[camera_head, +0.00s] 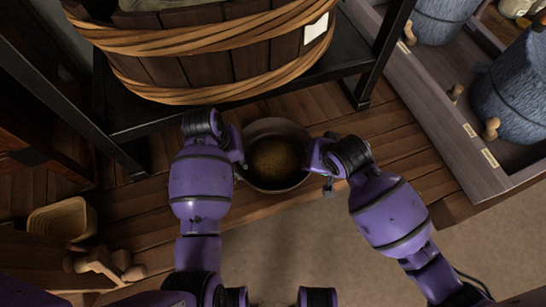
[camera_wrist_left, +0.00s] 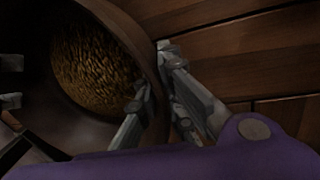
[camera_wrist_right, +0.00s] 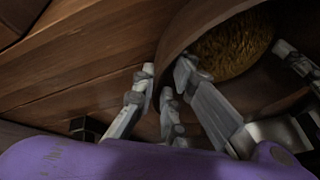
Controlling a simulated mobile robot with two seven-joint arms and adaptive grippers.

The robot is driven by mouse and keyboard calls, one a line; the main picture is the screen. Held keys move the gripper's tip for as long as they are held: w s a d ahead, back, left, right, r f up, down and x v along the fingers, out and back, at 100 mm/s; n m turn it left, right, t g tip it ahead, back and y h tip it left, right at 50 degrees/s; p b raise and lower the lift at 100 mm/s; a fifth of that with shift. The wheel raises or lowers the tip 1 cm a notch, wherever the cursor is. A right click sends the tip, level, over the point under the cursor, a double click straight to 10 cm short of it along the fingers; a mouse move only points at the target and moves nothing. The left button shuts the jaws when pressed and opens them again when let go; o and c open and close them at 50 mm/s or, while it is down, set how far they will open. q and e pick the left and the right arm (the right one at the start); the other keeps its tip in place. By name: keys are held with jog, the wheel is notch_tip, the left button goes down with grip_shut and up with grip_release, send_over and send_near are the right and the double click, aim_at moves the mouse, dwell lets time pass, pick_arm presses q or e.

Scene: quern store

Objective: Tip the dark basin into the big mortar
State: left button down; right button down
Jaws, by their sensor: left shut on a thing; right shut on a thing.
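The dark basin (camera_head: 275,127) is a round brown bowl, low in the middle of the head view, with golden-brown grain (camera_head: 274,160) inside. My left gripper (camera_head: 240,163) is shut on the basin's left rim; the left wrist view shows its fingers (camera_wrist_left: 152,72) on both sides of the wall. My right gripper (camera_head: 318,163) is shut on the right rim; its fingers straddle the wall (camera_wrist_right: 165,78) in the right wrist view. The basin looks about level, over or on the wooden boards; I cannot tell whether it touches them. I cannot make out the big mortar for certain.
A big wooden tub (camera_head: 205,68) with wicker hoops stands on a dark metal frame (camera_head: 150,122) just beyond the basin. Blue-grey vessels (camera_head: 512,90) stand in a grey trough (camera_head: 425,95) at the right. A small yellowish tray (camera_head: 62,220) is at the left. Bare floor (camera_head: 300,240) lies nearer me.

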jog(key=shift+r, duration=0.1)
dwell(0.3)
